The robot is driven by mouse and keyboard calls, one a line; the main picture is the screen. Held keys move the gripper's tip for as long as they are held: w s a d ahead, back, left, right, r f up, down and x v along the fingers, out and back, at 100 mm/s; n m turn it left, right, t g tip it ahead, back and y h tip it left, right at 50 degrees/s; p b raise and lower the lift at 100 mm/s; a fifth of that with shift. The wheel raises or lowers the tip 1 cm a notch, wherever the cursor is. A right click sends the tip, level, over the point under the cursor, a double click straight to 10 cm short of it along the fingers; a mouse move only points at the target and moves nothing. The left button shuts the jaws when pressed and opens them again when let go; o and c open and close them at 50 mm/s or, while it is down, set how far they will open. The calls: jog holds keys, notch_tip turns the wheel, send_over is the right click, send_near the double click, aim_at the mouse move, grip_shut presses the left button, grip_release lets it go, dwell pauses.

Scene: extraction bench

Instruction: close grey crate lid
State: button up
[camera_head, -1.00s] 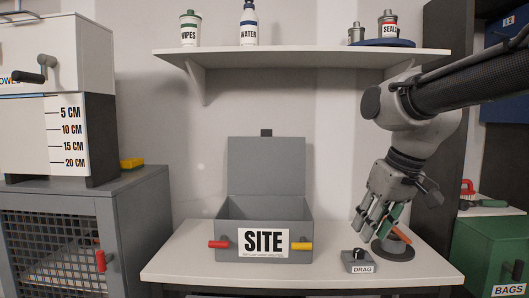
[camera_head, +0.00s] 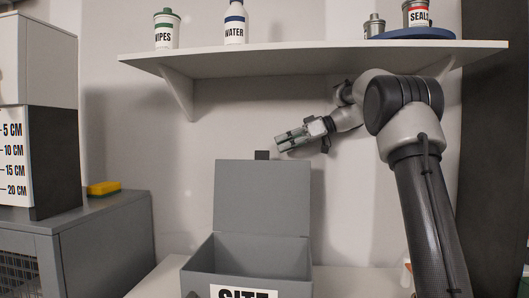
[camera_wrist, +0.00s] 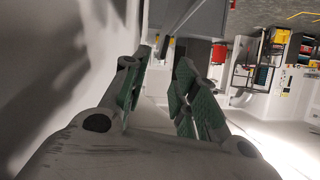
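The grey crate (camera_head: 232,258) labelled SITE stands on the bench, its lower front cut off by the picture edge. Its lid (camera_head: 262,198) is open and stands upright at the back, with a dark tab (camera_head: 262,155) on its top edge. My gripper (camera_head: 284,142) is just above the lid's top edge, right of the tab, pointing left; whether it is in front of or behind the lid's plane I cannot tell. In the wrist view my gripper (camera_wrist: 160,92) has its green-padded fingers apart with nothing between them. A grey panel at the top there cannot be surely identified.
A shelf (camera_head: 300,56) hangs above my gripper, carrying a wipes tub (camera_head: 167,30), a water bottle (camera_head: 236,22) and a seals tin (camera_head: 416,14). A grey cabinet (camera_head: 95,235) with a yellow sponge (camera_head: 104,188) stands left. The wall is close behind the lid.

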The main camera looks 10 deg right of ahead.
aim_at(264, 151)
jog(key=x, duration=0.7)
jog(key=shift+a+f, duration=0.1)
jog(key=shift+a, duration=0.15)
jog(key=shift+c, duration=0.2)
grip_shut()
